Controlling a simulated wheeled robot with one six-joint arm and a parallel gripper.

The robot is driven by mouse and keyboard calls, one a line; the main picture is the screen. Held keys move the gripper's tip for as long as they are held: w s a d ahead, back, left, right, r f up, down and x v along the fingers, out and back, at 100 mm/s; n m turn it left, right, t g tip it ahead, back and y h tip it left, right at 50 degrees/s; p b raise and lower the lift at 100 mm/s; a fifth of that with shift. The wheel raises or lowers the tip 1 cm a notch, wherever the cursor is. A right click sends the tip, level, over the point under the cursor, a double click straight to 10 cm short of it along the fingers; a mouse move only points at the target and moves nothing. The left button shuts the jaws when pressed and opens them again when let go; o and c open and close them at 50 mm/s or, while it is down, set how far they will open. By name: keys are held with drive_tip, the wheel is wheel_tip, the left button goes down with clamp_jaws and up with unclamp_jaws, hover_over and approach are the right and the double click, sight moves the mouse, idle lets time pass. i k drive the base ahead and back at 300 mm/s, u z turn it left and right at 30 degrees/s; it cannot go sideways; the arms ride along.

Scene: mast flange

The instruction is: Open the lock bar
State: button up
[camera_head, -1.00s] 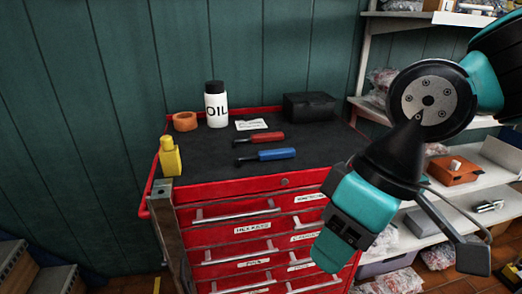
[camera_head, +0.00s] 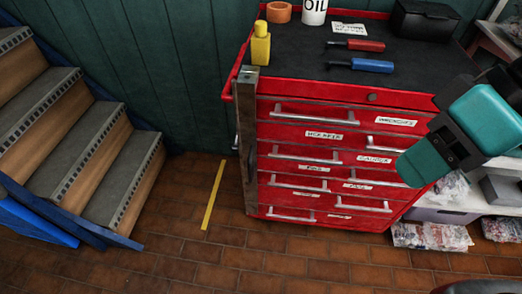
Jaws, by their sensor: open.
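The lock bar (camera_head: 249,145) is a long, upright grey-brown metal strip. It runs down the left front edge of the red tool chest (camera_head: 300,100), from near the top to close to the floor, and looks upright against the drawer fronts. My gripper (camera_head: 412,170), teal and black, is at the right of the view, in front of the chest's right-hand drawers. It is open, well to the right of the bar and apart from it. Its fingertips are not clearly visible from this side.
A yellow bottle (camera_head: 261,44) stands on the chest's top near the bar. A red-handled tool (camera_head: 358,45) and a blue-handled tool (camera_head: 360,66) lie there too. Wooden stairs (camera_head: 85,150) are at left. The brick floor (camera_head: 270,265) in front is clear.

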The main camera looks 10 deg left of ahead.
sight(244, 102)
drive_tip(key=z, duration=1.15)
drive_tip(key=k, duration=0.35)
drive_tip(key=u, duration=1.2)
